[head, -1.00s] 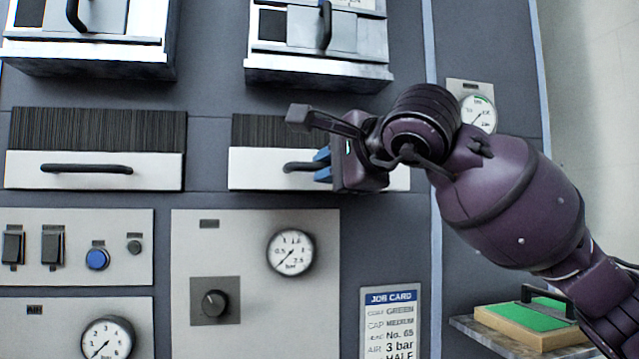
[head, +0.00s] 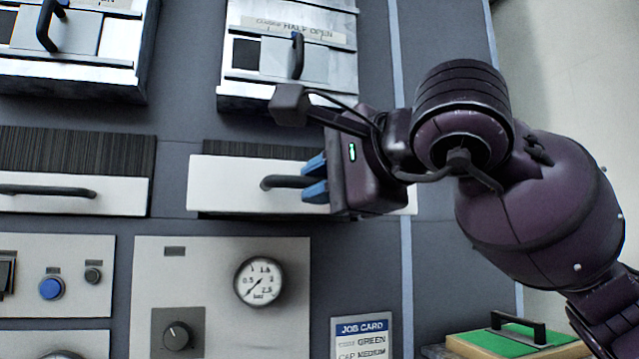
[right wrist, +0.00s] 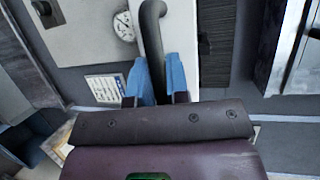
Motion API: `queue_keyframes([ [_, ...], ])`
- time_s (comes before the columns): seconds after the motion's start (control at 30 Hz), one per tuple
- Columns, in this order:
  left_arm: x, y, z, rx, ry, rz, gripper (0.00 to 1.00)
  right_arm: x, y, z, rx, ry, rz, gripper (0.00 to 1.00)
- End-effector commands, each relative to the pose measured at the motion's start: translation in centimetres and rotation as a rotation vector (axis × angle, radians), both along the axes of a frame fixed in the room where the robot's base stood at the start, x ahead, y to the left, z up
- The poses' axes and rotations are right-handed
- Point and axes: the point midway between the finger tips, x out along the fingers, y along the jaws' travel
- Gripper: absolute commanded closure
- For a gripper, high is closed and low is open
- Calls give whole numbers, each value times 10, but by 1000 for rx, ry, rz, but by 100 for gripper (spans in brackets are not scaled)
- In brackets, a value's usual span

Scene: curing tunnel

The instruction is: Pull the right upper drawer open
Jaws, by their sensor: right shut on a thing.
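The right upper drawer (head: 235,195) has a white front with a dark horizontal bar handle (head: 284,182). Its front stands out from the grey-blue panel, below a dark bristle strip. My right gripper (head: 316,181) has its blue fingers shut on the handle, right of its middle; the gripper body hides the right part of the drawer front. In the right wrist view, the handle (right wrist: 152,40) runs between the two blue fingers (right wrist: 160,82). The left drawer (head: 75,194) is flush below its own bristle strip. My left gripper is not in view.
Above are metal housings with sliding shutters (head: 287,62) and handles. Below are a gauge (head: 258,282), a knob (head: 177,336), a blue button (head: 51,288) and a job card (head: 360,335). A green-topped block with a handle (head: 505,340) sits at lower right.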

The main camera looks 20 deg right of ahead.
Motion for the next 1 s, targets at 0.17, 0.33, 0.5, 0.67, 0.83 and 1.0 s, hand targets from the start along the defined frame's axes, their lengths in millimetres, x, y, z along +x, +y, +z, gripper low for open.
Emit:
queue_keyframes([
  [0.17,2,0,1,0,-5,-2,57,0,0,-1,-1,1,1,72],
  [0.33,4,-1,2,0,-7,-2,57,0,0,0,0,1,1,60],
  [0.5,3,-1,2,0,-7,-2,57,0,0,0,0,0,1,60],
  [0.67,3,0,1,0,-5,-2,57,-9,-4,2,1,-2,2,60],
  [0.83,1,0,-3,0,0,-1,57,-33,-14,7,0,-3,0,60],
  [1.0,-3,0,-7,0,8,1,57,-62,-27,13,0,-4,-1,60],
])
